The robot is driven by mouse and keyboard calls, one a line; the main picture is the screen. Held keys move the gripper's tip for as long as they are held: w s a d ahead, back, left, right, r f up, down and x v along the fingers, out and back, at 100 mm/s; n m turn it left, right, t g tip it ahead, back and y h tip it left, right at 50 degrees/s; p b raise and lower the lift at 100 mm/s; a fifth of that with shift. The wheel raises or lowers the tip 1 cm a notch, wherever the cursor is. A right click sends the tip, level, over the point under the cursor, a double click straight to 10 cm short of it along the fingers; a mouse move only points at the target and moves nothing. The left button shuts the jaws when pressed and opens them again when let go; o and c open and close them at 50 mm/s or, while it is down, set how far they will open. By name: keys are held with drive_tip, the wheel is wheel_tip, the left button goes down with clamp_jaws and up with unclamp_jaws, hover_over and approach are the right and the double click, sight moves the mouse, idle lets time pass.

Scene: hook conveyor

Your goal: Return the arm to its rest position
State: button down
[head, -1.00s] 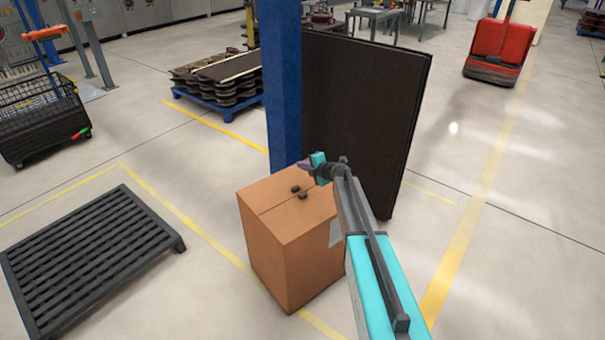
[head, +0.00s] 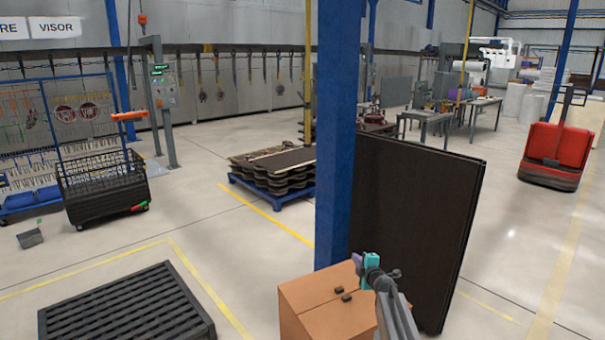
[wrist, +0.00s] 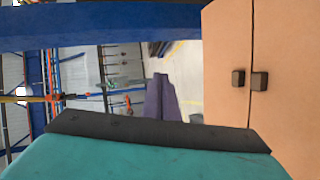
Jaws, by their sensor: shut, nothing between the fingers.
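My arm reaches in from the lower right of the head view, with its dark and teal wrist over the wooden cabinet. My gripper (head: 357,262) is small there, beside the blue column and above the cabinet's back edge. In the wrist view the purple fingers of my gripper (wrist: 162,98) are together, with nothing visible between them. The teal and dark wrist housing fills the lower part of that view.
The brown cabinet (head: 310,296) with two dark knobs stands below my wrist. A blue column (head: 336,150) and a tall dark panel (head: 415,220) stand close behind. A black slatted pallet (head: 125,308) lies left. Open floor (head: 520,260) is right.

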drive_tip(key=s+d+f+m+g+h, duration=0.3)
drive_tip(key=s+d+m+h, duration=0.1)
drive_tip(key=s+m, duration=0.4)
drive_tip(key=s+d+f+m+g+h, duration=0.2)
drive_tip(key=s+d+f+m+h, duration=0.15)
drive_tip(key=s+m, duration=0.45)
drive_tip(key=s+a+f+m+g+y, duration=0.1)
drive_tip(key=s+a+f+g+y, duration=0.3)
drive_tip(key=s, duration=0.6)
drive_tip(key=s+a+f+m+g+h, duration=0.1)
drive_tip(key=s+a+g, duration=0.3)
drive_tip(key=s, duration=0.7)
drive_tip(key=s+a+f+g+y, duration=0.25)
drive_tip(key=s+a, duration=0.35)
drive_tip(key=s, duration=0.4)
drive_tip(key=s+f+g+b, duration=0.2)
drive_tip(key=s+f+g, duration=0.3)
drive_tip(key=s+f, duration=1.6)
drive_tip(key=s, duration=0.4)
drive_tip(key=shift+d+h, duration=0.3)
drive_tip(key=shift+h, duration=0.1)
